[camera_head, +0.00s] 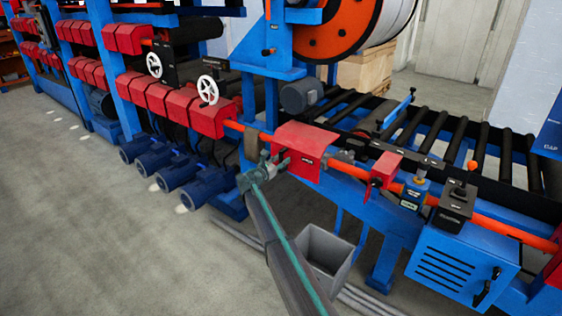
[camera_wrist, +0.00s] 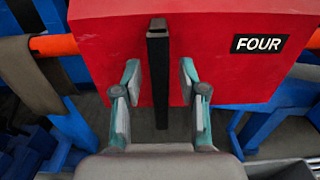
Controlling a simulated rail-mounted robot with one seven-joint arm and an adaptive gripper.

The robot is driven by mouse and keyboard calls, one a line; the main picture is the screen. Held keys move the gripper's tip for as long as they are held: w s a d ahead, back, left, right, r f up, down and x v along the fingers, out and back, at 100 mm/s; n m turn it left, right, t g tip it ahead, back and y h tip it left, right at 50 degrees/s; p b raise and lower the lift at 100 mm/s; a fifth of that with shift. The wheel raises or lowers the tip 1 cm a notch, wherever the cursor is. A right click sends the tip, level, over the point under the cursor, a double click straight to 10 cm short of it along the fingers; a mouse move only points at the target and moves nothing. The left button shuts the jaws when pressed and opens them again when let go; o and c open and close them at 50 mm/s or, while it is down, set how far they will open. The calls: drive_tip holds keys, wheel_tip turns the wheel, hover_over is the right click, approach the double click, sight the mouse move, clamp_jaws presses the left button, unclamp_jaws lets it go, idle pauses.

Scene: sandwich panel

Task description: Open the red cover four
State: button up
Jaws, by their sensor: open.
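The red cover marked FOUR (camera_wrist: 225,75) fills the upper part of the wrist view, with its front face toward me and a black vertical bar handle (camera_wrist: 158,75) on it. In the head view the red cover (camera_head: 303,152) sits on the orange rail, and looks closed. My gripper (camera_wrist: 161,85) is open, with one finger on each side of the handle. The fingers appear apart from the handle; whether they touch the cover face I cannot tell. In the head view my gripper (camera_head: 270,164) is at the cover's left front edge.
An orange rail (camera_head: 233,125) runs through the cover. A smaller red cover (camera_head: 384,169) stands to the right, and a row of red covers (camera_head: 210,116) to the left. A grey bin (camera_head: 324,257) stands on the floor below. Open floor (camera_head: 100,240) lies at left.

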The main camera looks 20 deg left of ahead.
drive_tip(key=shift+s, duration=0.1)
drive_tip(key=v, duration=1.2)
